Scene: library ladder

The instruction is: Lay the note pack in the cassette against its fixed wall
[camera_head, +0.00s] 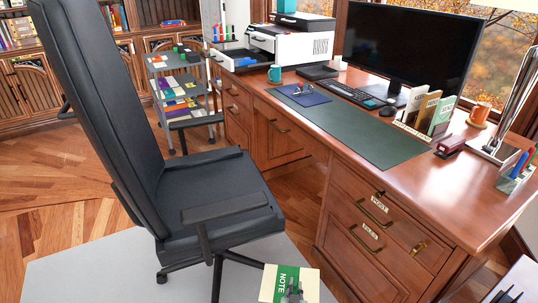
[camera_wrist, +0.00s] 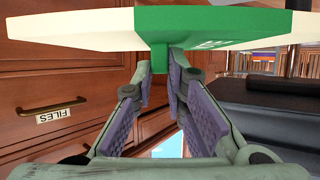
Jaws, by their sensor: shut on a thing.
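The note pack (camera_head: 285,284) is a cream block with a green band lettered NOTE, at the bottom edge of the head view, in front of the chair. In the wrist view the note pack (camera_wrist: 80,30) spans the top of the picture, with a green part reaching down between the fingers. My gripper (camera_wrist: 160,65) is shut on this green part and holds the pack up, clear of the desk. An open white tray (camera_head: 238,56) sticks out of the printer at the desk's far left; I cannot tell whether it is the cassette.
A black office chair (camera_head: 215,210) stands left of the wooden desk (camera_head: 440,170). A green desk mat (camera_head: 350,130), monitor (camera_head: 405,50), keyboard (camera_head: 350,91) and teal mug (camera_head: 274,73) are on the desk. A shelf cart (camera_head: 180,95) stands behind the chair.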

